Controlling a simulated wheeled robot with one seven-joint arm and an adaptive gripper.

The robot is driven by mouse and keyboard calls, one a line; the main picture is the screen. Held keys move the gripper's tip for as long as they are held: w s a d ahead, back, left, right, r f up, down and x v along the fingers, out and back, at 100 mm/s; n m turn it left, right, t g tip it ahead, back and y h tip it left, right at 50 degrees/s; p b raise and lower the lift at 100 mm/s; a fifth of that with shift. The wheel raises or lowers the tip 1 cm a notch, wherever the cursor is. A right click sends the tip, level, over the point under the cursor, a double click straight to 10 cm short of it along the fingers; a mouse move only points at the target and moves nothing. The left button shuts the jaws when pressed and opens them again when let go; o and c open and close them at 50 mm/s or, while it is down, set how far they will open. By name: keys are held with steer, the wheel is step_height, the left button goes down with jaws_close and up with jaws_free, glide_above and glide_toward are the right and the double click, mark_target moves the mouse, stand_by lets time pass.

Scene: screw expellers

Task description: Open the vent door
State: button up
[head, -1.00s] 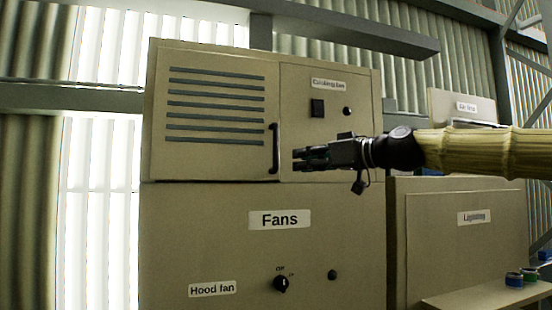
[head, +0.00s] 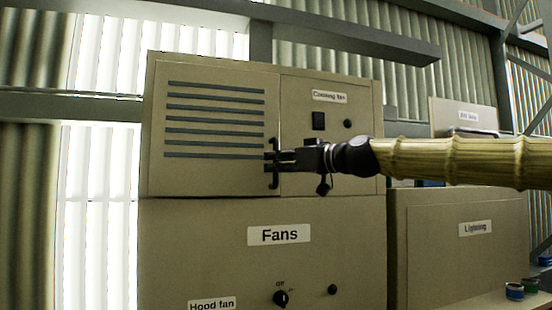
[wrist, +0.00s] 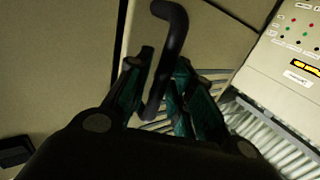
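The vent door (head: 205,178) is the beige panel with dark horizontal slats at the upper left of the cabinet in the head view; it looks closed. Its black vertical handle (head: 274,144) is at the door's right edge. My gripper (head: 271,161) reaches in from the right, its fingers at the handle's middle and partly hiding it. In the wrist view the handle (wrist: 172,40) runs between the two spread fingers of my gripper (wrist: 164,62). The fingers look open around it, with no clear grip visible.
The cooling fan panel with a black switch (head: 318,121) and a knob (head: 348,124) lies right of the door. The Fans panel (head: 279,235) is below. The lighting cabinet (head: 475,228) stands at the right. Space in front of the door's left part looks clear.

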steer(key=shift+w+a, duration=0.2)
steer(key=shift+a, duration=0.05)
steer(key=shift+c, duration=0.5)
jaws_close()
